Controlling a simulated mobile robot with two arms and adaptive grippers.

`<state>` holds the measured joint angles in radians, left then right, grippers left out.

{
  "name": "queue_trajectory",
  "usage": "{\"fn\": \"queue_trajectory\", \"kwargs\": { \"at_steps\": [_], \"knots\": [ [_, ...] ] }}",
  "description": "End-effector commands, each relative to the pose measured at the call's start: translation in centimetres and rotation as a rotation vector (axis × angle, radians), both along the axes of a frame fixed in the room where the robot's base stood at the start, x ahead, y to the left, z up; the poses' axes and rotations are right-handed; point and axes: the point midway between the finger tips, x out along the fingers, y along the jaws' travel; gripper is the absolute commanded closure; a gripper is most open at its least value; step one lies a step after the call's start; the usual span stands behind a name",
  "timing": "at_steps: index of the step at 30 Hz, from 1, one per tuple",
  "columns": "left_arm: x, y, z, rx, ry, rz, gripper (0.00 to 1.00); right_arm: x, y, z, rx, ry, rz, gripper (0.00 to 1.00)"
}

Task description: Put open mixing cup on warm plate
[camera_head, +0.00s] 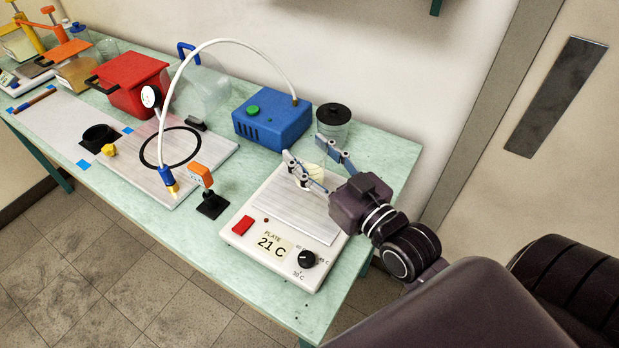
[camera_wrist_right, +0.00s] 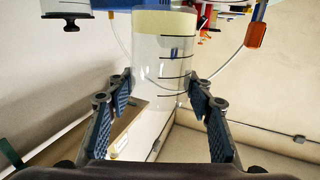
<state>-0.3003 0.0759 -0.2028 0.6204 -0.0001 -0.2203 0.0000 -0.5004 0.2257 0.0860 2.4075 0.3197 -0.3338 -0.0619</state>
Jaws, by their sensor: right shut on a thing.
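The open mixing cup (camera_wrist_right: 163,70) is clear, with dark graduation lines and a pale yellow layer at one end. My right gripper (camera_wrist_right: 160,95) is shut on it, with a finger on either side of its wall. In the head view the cup (camera_head: 311,173) is a faint pale shape between the fingertips of my right gripper (camera_head: 315,168), over the back part of the warm plate (camera_head: 283,212). I cannot tell whether its base touches the plate. The plate has a ridged metal top, a red switch, a black knob and a display reading 21 C. My left gripper is not in view.
A blue pump (camera_head: 271,117) with a white hose and a black-lidded jar (camera_head: 333,122) stand behind the plate. An orange-topped stand (camera_head: 204,188) is to its left. Further left are a board with a black ring, a red box (camera_head: 131,82) and a black cup (camera_head: 100,137).

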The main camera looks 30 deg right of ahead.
Motion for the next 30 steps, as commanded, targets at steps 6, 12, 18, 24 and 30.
{"fn": "queue_trajectory", "kwargs": {
  "at_steps": [6,12,18,24,30],
  "knots": [
    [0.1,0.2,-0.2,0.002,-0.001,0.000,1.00,0.0,0.0,-2.1,0.000,0.002,0.001,0.77],
    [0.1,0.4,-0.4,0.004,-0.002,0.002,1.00,0.0,0.0,-4.9,0.000,0.000,0.001,0.77],
    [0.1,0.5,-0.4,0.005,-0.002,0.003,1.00,0.0,0.0,-5.3,-0.001,-0.002,0.001,0.77],
    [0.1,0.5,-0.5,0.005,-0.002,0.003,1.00,0.0,0.0,-5.5,-0.001,-0.002,0.001,0.77],
    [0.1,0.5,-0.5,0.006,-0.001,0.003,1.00,0.0,0.0,-5.6,-0.001,-0.001,0.001,0.36]
  ]
}}
